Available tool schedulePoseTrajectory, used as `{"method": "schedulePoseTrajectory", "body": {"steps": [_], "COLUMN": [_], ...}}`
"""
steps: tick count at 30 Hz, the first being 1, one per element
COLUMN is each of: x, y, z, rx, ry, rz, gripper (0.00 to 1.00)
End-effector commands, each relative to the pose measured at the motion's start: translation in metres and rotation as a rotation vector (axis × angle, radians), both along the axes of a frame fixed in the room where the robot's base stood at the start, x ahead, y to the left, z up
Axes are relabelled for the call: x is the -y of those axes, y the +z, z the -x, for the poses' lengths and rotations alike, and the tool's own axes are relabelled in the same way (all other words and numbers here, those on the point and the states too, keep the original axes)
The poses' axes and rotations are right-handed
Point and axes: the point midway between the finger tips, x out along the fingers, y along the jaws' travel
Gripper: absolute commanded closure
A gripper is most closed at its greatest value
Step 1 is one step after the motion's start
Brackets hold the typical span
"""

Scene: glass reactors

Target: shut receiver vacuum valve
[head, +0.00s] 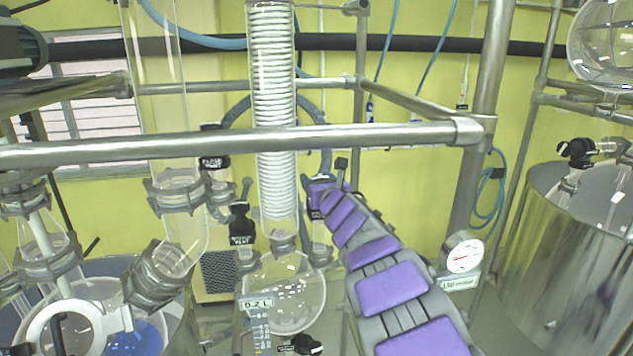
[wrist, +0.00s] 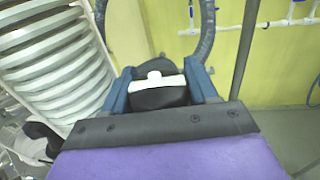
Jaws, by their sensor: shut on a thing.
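In the wrist view, my gripper (wrist: 161,84) has its two blue fingers on either side of a black valve handle (wrist: 160,98) with a white band and small white knob. It is shut on that handle. The handle's label is not visible, so I cannot read which valve it is. In the head view, my gripper (head: 322,187) is at the end of my purple arm, just right of the coiled glass condenser. It largely hides the handle there. The round glass receiver flask (head: 285,292), with a 0.2 L display, hangs below the condenser.
A black vent valve (head: 240,225) is close left of the condenser (head: 272,110). A steel rail (head: 240,142) crosses in front. A vacuum gauge (head: 464,255) reads near a 150 mbar label at right. A steel vessel (head: 575,255) stands far right.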

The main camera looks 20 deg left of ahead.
Motion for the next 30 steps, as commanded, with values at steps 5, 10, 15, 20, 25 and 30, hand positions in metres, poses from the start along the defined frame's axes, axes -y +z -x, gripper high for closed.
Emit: {"method": "schedulePoseTrajectory", "body": {"steps": [5,10,15,20,25,30], "x": [0.0,0.0003,0.0004,0.0006,0.0008,0.0009], "y": [-0.0001,-0.0002,-0.0002,0.0,0.0,0.0001], "z": [0.0003,0.0003,0.0003,0.0004,0.0003,0.0001], "rx": [0.001,0.0,0.0,0.0,0.0,0.0], "ry": [0.0,0.0,0.0,0.0,0.0,0.0], "rz": [0.001,0.0,0.0,0.0,0.0,0.0], "gripper": [0.73,0.73,0.73,0.73,0.73,0.31]}}
